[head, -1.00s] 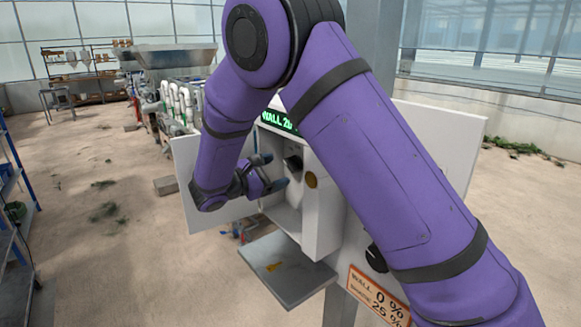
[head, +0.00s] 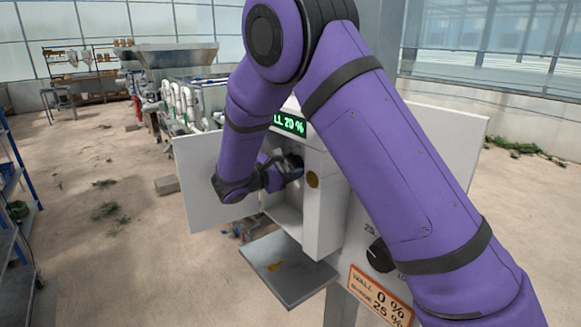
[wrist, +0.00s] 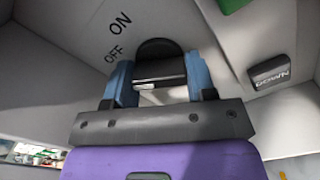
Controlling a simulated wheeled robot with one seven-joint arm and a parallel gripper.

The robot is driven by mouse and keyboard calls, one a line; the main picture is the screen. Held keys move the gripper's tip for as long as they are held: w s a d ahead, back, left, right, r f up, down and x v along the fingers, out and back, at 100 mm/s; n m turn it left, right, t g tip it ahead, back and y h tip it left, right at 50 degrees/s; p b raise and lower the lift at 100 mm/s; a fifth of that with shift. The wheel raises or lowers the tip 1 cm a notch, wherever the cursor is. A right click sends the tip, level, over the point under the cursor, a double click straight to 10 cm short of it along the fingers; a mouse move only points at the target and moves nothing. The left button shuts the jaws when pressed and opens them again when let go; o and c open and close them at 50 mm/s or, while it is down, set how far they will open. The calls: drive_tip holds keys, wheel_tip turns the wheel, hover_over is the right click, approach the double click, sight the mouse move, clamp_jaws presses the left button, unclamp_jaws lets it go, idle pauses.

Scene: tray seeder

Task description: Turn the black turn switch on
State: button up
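The black turn switch (wrist: 157,48) is on the inner panel of the white cabinet. In the wrist view, slanted ON and OFF labels are printed to its upper left. Its pointing direction is hard to tell, since a dark bar crosses its lower part. My gripper (wrist: 160,72) has its two blue fingers apart, one on each side of the switch. I cannot tell whether they touch it. In the head view my gripper (head: 293,172) reaches into the open cabinet (head: 322,220), and the switch is hardly discernible there.
The cabinet door (head: 195,185) stands open at left. A green display (head: 289,123) is above the opening, partly hidden by my arm. A grey shelf (head: 288,275) juts out below. A black knob (head: 379,254) is lower right.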

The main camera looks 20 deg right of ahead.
drive_tip(key=shift+m, duration=0.3)
drive_tip(key=m, duration=0.5)
drive_tip(key=shift+a, duration=0.1)
drive_tip(key=m, duration=0.6)
drive_tip(key=shift+m, duration=0.3)
idle(0.4)
drive_tip(key=o, duration=0.9)
drive_tip(key=shift+r, duration=0.1)
drive_tip(key=shift+o, duration=0.2)
drive_tip(key=v, duration=1)
drive_tip(key=shift+a, duration=0.35)
